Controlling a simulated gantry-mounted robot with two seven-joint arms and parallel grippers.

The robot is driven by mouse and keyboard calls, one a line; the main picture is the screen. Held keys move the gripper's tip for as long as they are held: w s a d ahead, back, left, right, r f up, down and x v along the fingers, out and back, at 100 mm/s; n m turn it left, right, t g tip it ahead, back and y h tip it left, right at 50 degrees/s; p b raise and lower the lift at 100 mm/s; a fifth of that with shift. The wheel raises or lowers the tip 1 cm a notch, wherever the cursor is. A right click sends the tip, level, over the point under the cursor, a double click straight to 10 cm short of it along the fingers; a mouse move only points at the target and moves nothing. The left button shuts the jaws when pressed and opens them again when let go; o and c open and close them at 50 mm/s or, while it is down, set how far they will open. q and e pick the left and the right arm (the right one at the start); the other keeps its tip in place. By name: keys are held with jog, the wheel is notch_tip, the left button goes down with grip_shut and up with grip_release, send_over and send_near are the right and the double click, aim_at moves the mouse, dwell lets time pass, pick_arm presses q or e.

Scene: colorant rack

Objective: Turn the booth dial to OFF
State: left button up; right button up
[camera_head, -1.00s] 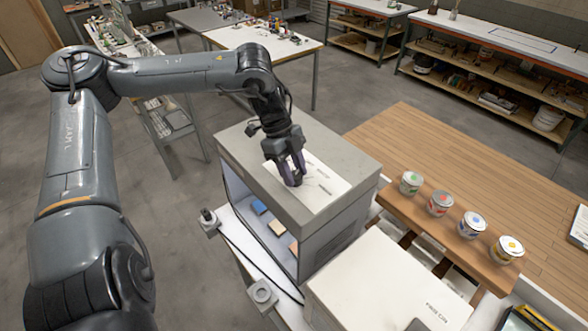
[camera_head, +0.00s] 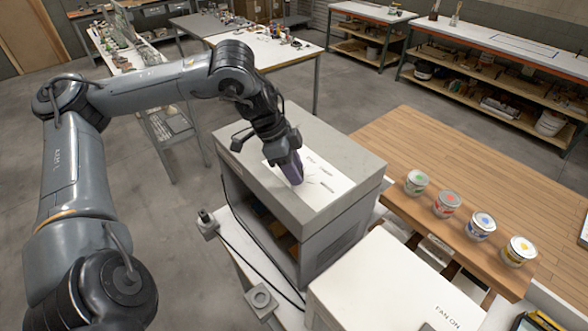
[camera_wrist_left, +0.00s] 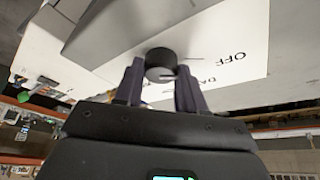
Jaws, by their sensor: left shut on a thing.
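The grey booth (camera_head: 345,148) stands on a white bench, with a white label panel (camera_head: 326,186) on its top. Its interior looks dark. My left gripper (camera_head: 296,180) points down at this panel. In the left wrist view, the black round dial (camera_wrist_left: 160,60) sits between the two fingers of my left gripper (camera_wrist_left: 159,72), which is shut on it. The word OFF (camera_wrist_left: 231,58) is printed on the panel to the right of the dial, with another label partly legible beside it. I cannot make out the dial's pointer. In the head view the fingers hide the dial. My right gripper is not in view.
A white box (camera_head: 375,285) stands in front of the booth. A small device (camera_head: 208,222) with a cable sits at the bench's left edge.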

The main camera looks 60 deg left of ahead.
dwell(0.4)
pick_arm(q)
jog(key=o, duration=1)
jog(key=shift+o, duration=0.2)
jog(key=v, duration=1.1)
